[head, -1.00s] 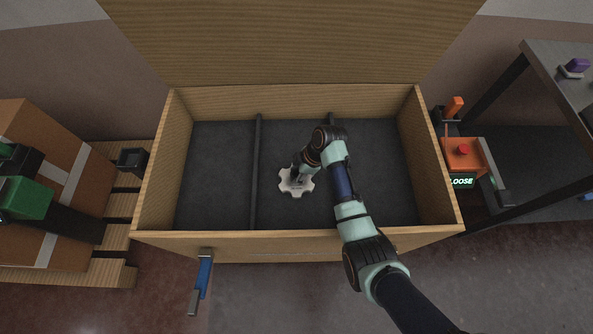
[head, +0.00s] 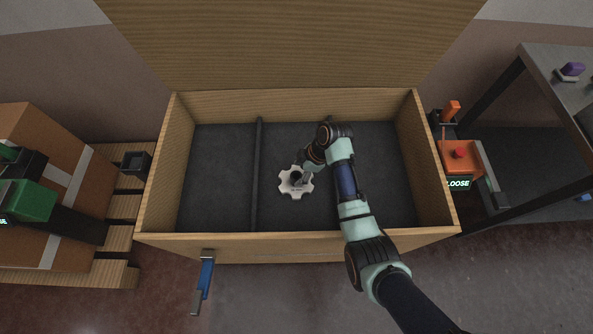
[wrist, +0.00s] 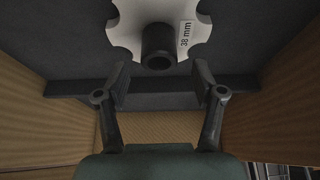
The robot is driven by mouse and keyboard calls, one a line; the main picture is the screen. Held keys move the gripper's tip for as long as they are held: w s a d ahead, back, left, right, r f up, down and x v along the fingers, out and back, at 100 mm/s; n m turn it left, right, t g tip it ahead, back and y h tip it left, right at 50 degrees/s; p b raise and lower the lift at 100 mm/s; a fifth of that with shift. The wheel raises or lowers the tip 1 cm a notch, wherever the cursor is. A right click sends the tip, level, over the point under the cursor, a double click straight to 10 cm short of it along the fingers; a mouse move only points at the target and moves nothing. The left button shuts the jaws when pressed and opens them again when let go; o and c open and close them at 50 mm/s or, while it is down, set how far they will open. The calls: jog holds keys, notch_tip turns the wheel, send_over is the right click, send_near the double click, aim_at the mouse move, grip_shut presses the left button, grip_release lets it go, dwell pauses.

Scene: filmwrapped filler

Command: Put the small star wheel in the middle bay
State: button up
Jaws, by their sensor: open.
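The star wheel (head: 297,188) is pale grey, toothed, with a dark round hub. It lies flat in the middle bay (head: 283,144) of the wooden box, close to the left divider. In the wrist view the star wheel (wrist: 181,17) is at the top, with its hub (wrist: 158,45) and a "38 mm" label. My gripper (head: 302,170) is over the wheel at its far right side. In the wrist view my gripper (wrist: 160,76) is open and empty, its fingers spread on either side below the hub, with a gap to each. Contact with the wheel is not visible.
The left divider (head: 258,175) shows fully; my arm hides most of the right one (head: 331,120). The wooden box (head: 157,170) has a raised lid (head: 290,45). An orange unit (head: 463,165) reading "LOOSE" stands to its right, a carton (head: 45,130) to its left.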

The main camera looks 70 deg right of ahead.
jog(key=p+v, duration=0.3)
jog(key=v, duration=0.6)
jog(key=shift+w, duration=0.15)
jog(key=w+a+r+m+t+h, duration=0.1)
jog(key=w+a+r, duration=0.3)
jog(key=w+a, duration=0.3)
jog(key=w+a+r+t+h, duration=0.1)
jog(key=w+a+r+t, duration=0.1)
jog(key=w+a+r, duration=0.5)
jog(key=w+a+r+m+t+h, duration=0.15)
jog(key=w+a, duration=0.25)
jog(key=a, duration=0.6)
jog(key=s+a+r+m+t+y, duration=0.1)
jog(key=s+a+r+t+y, duration=0.1)
jog(key=a+r, duration=1)
jog(key=s+a+t, duration=0.1)
jog(key=a+t, duration=0.1)
jog(key=a, duration=0.2)
